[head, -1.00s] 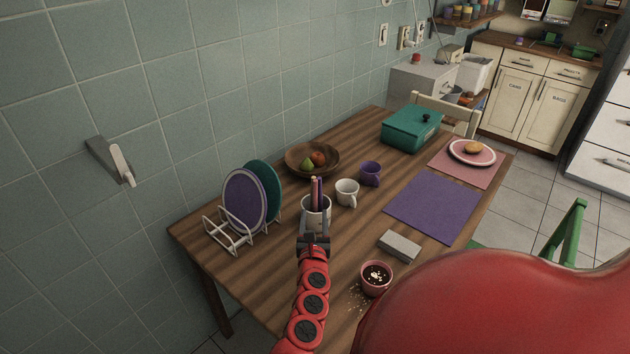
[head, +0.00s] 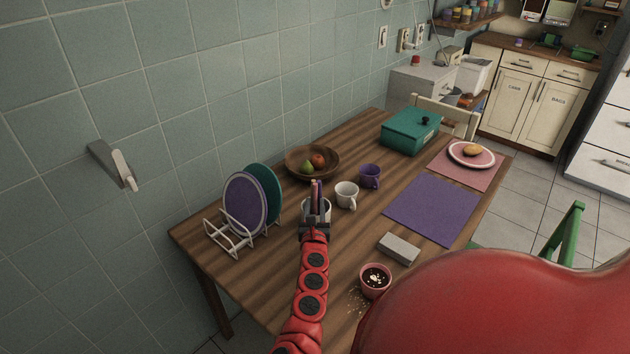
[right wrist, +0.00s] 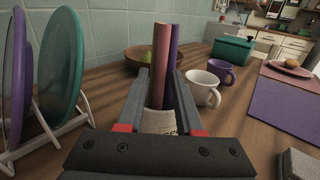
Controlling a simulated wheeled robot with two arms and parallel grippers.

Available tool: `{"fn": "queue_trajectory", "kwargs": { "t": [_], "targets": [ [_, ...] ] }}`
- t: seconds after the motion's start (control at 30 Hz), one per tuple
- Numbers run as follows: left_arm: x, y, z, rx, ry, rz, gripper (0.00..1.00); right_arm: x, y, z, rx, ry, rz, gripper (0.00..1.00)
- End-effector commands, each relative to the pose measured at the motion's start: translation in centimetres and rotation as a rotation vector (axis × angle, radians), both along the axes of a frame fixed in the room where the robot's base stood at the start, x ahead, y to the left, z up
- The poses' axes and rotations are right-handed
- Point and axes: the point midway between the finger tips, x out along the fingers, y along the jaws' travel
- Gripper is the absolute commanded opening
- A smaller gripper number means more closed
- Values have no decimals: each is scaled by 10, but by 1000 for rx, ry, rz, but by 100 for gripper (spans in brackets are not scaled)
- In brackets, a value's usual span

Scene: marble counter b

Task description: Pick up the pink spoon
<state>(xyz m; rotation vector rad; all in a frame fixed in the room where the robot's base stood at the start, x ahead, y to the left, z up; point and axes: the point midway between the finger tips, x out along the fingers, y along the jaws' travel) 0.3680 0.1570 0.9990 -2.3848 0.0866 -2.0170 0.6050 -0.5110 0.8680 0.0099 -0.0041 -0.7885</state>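The pink spoon (right wrist: 160,65) stands upright beside a purple handle (right wrist: 173,55) in a white cup (right wrist: 159,121). Only the handles show; the lower ends are hidden in the cup. In the head view the cup (head: 326,207) stands on the table, partly covered by my right gripper (head: 315,217). My right gripper is open in the right wrist view (right wrist: 160,80), with one finger on each side of the handles. A gap shows between the fingers. I cannot tell if either finger touches the pink handle. My left gripper is not in view.
A white mug (head: 346,195) and a purple mug (head: 370,176) stand right of the cup. A fruit bowl (head: 295,168) is behind. A plate rack (head: 228,240) stands to the left. A grey block (head: 399,248) and a small pot (head: 375,281) are nearer right.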

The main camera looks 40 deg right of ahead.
Motion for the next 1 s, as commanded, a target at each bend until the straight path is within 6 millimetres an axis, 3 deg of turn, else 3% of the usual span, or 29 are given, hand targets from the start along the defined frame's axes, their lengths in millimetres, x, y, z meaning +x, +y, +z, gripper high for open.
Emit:
{"fn": "queue_trajectory", "kwargs": {
  "t": [0.03, 0.17, 0.67, 1.0],
  "targets": [
    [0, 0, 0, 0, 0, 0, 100, 0, 0, 0, 0, 0, 0, 24],
    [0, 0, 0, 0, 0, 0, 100, 0, 0, 0, 0, 0, 0, 0],
    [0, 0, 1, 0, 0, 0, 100, 0, 0, 1, 0, 0, 0, 0],
    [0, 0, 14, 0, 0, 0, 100, -1, -1, 30, 4, -1, -5, 0]
  ]
}}
